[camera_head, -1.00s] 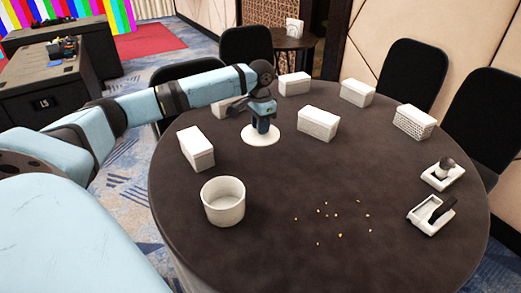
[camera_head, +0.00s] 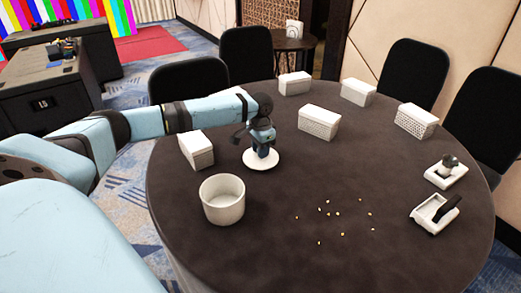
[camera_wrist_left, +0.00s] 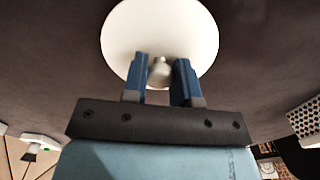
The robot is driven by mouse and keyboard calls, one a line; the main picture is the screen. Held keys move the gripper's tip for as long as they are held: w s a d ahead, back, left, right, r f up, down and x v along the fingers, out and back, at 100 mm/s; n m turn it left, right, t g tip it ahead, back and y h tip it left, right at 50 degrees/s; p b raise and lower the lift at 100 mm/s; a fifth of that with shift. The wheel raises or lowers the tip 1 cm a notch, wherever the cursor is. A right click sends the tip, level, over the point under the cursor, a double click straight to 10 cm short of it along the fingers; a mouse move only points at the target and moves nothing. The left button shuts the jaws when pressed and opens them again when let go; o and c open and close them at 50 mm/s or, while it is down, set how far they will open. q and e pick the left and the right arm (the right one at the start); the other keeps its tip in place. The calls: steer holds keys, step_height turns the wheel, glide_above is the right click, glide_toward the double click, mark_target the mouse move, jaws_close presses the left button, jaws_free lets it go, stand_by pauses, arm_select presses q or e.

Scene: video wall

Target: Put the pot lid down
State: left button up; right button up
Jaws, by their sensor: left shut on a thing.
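The pot lid (camera_head: 262,162) is a white disc with a small knob, at the table's left-centre, behind and to the right of the pot. My left gripper (camera_head: 263,148) is above it, shut on its knob. In the left wrist view the lid (camera_wrist_left: 160,30) fills the top centre, with its knob between the two blue fingers of the gripper (camera_wrist_left: 159,75). I cannot tell whether the lid touches the table. The white pot (camera_head: 223,203) stands open and upright at the table's front left. My right gripper is not in view.
The round dark table (camera_head: 300,250) has several white boxes around its far side, one box (camera_head: 196,149) close left of the lid. Small yellowish bits (camera_head: 335,213) lie right of the pot. Two white trays (camera_head: 434,213) with tools are at the right edge. Chairs surround the table.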

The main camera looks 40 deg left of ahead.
arm_select(q)
steer(key=o, duration=0.7)
steer(key=shift+f, duration=0.1)
steer(key=shift+o, duration=1.2)
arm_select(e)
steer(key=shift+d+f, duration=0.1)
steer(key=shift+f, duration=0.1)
arm_select(q)
step_height(320, 180, up, 12)
steer(key=p, duration=0.3)
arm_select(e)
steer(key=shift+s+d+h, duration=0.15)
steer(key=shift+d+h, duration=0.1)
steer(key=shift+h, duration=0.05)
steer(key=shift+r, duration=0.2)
